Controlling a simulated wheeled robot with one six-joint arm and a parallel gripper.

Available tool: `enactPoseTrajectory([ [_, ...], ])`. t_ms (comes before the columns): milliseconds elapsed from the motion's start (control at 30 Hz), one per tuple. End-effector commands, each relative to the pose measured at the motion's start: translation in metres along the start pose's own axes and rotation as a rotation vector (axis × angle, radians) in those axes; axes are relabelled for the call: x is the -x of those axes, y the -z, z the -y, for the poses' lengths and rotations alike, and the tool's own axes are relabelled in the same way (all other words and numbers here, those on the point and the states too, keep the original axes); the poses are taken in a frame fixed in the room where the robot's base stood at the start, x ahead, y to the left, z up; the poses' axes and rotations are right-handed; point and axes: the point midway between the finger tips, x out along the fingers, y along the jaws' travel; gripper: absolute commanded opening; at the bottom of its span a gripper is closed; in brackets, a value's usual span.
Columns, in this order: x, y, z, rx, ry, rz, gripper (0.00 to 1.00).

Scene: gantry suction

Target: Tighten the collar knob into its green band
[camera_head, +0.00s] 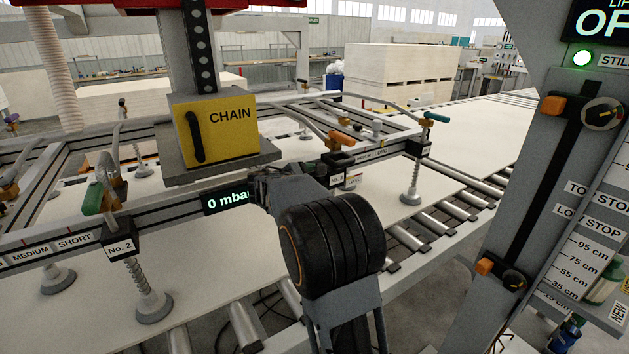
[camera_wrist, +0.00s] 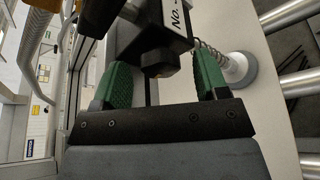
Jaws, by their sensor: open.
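In the wrist view my gripper (camera_wrist: 162,60) has its two green ribbed fingers spread wide. A dark knob with a brownish end (camera_wrist: 158,68) shows between the fingers, below a black collar block (camera_wrist: 160,22) with a "No." label. Gaps show on both sides of the knob, and neither finger visibly touches it. No green band can be made out on the knob. In the head view my own arm covers most of the gripper and the knob. A "No.1" collar block (camera_head: 336,181) shows just beyond my arm on the frame's rail.
A yellow "CHAIN" box (camera_head: 216,133) hangs over the suction frame. Suction cups (camera_head: 153,304) on springs stand on a pale board (camera_head: 230,262) over rollers. A grey post (camera_head: 555,150) with dials stands at the right. A display (camera_head: 226,200) reads 0 mbar.

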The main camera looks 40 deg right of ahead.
Motion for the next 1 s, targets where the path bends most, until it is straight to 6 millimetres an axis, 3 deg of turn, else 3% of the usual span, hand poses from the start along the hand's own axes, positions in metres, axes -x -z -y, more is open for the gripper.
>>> enactPoseTrajectory([
  [300, -0.0019, -0.0001, 0.0001, 0.0, 0.0, 0.0, 0.67],
  [800, -0.0016, -0.0001, 0.0002, 0.0, 0.001, 0.0, 0.2],
  [1000, -0.0023, 0.0016, 0.0019, -0.014, -0.005, 0.0, 0.18],
])
